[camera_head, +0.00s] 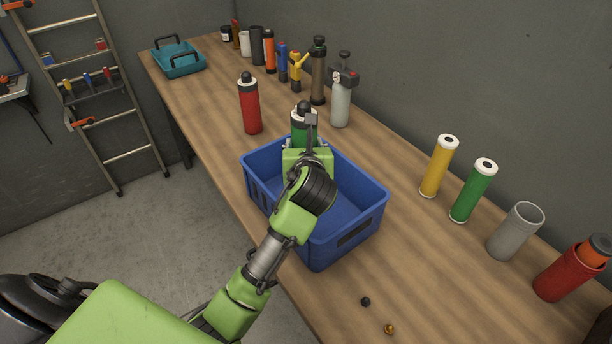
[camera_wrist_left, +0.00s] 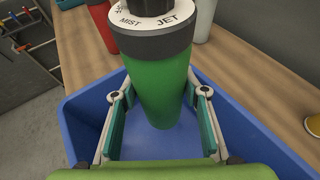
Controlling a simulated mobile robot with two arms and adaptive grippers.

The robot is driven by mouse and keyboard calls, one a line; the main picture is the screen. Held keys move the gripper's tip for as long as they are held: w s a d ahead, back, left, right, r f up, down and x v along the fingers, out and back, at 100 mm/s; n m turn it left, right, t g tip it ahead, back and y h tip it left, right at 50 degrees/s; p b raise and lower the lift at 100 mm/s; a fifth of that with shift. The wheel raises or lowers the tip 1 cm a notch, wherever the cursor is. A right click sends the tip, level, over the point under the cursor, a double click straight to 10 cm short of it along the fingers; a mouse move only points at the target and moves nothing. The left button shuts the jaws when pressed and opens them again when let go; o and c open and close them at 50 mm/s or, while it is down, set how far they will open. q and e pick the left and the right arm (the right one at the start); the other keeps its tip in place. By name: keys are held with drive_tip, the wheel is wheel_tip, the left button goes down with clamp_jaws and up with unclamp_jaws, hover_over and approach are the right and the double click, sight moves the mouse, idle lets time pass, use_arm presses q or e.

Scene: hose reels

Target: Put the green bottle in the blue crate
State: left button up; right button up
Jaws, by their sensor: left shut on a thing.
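The green bottle (camera_head: 299,136) has a white collar and a black cap. It stands upright at the far end of the blue crate (camera_head: 350,224). My left gripper (camera_head: 305,148) is shut on it, coming from the near side. In the left wrist view the green bottle (camera_wrist_left: 163,80) is between the two fingers, its collar marked MIST and JET. Its lower end is over the inside of the blue crate (camera_wrist_left: 245,128); I cannot tell whether it touches the crate floor. My right gripper is not in view.
The crate is on a long wooden bench (camera_head: 215,113). A red bottle (camera_head: 249,106) stands just beyond it. Yellow (camera_head: 437,168) and green (camera_head: 472,192) cylinders and a grey tube (camera_head: 514,232) stand to the right. Several bottles and a teal tray (camera_head: 180,60) are farther back.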

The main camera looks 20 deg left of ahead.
use_arm(q)
drive_tip(key=shift+s+f, duration=0.25)
drive_tip(key=shift+f, duration=0.6)
wheel_tip(320, 180, down, 4)
drive_tip(key=shift+w+r, duration=0.15)
drive_tip(key=shift+r, duration=0.05)
drive_tip(key=shift+f, duration=0.2)
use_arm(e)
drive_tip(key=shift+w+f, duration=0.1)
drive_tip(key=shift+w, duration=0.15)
use_arm(q)
drive_tip(key=o, duration=1.3)
drive_tip(key=shift+f, duration=0.1)
drive_tip(key=shift+o, duration=0.2)
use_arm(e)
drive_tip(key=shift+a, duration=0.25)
